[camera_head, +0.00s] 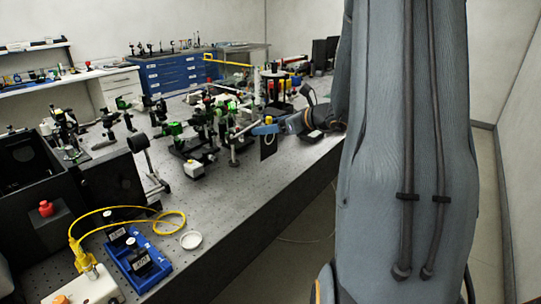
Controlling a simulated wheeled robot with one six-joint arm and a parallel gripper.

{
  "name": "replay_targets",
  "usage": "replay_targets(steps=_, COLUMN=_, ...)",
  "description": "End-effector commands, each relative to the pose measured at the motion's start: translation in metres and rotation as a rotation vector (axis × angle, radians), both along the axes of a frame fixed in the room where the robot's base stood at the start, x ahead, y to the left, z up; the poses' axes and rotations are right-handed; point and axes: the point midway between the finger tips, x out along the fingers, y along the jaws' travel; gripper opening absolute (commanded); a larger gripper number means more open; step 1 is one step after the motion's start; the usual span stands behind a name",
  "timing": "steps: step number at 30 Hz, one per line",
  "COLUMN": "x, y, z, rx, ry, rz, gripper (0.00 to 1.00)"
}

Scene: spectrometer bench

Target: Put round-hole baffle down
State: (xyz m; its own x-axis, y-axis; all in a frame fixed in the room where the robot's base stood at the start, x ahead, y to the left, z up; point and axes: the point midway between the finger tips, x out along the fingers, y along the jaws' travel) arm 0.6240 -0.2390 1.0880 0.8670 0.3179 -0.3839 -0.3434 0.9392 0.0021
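The round-hole baffle (267,151) is a small dark upright plate with a pale round ring near its upper part. It hangs below the blue fingertips of my gripper (265,130), near the right edge of the optical bench (230,205). My gripper reaches in from the right and looks shut on the top of the baffle. I cannot tell whether the lower edge of the baffle touches the bench.
Several optic mounts with green parts (178,130) crowd the bench left of the baffle. A blue tray (137,262), a white round dish (191,240) and a yellow cable (130,209) are at the front. The bench's front-right strip is mostly bare.

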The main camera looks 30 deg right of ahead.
Motion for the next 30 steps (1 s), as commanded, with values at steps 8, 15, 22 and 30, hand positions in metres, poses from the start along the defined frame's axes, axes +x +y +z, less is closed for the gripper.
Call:
replay_targets(steps=8, x=-0.001, y=-0.003, z=-0.028, rx=0.001, ry=-0.001, rz=-0.004, gripper=0.46)
replay_targets(steps=15, x=-0.001, y=-0.002, z=-0.058, rx=0.003, ry=0.001, rz=-0.003, gripper=0.46)
replay_targets(steps=22, x=0.0, y=-0.001, z=-0.068, rx=-0.001, ry=-0.002, rz=-0.001, gripper=0.46)
replay_targets(steps=30, x=0.0, y=-0.001, z=-0.071, rx=-0.001, ry=-0.002, rz=-0.001, gripper=0.46)
